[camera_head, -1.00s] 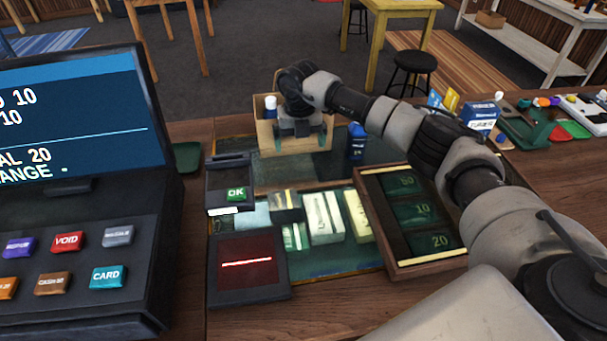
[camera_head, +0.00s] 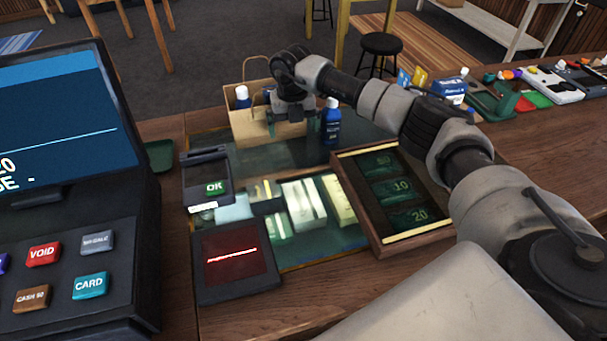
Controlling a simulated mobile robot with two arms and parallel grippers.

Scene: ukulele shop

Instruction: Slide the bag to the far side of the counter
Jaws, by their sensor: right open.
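The bag (camera_head: 247,128) is a tan paper bag with thin loop handles. It stands upright near the far edge of the counter, and a white-capped bottle (camera_head: 242,97) shows at its top left. My right gripper (camera_head: 291,122) is open, with its fingers pointing down at the near right side of the bag. It hides part of the bag, and I cannot tell whether it touches it. My left gripper is not in view.
A blue bottle (camera_head: 331,124) stands just right of the bag. A card terminal (camera_head: 207,172), a red-lit scanner (camera_head: 234,262) and a cash tray (camera_head: 345,170) lie nearer. The register (camera_head: 75,215) fills the left. Glass before the bag is clear.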

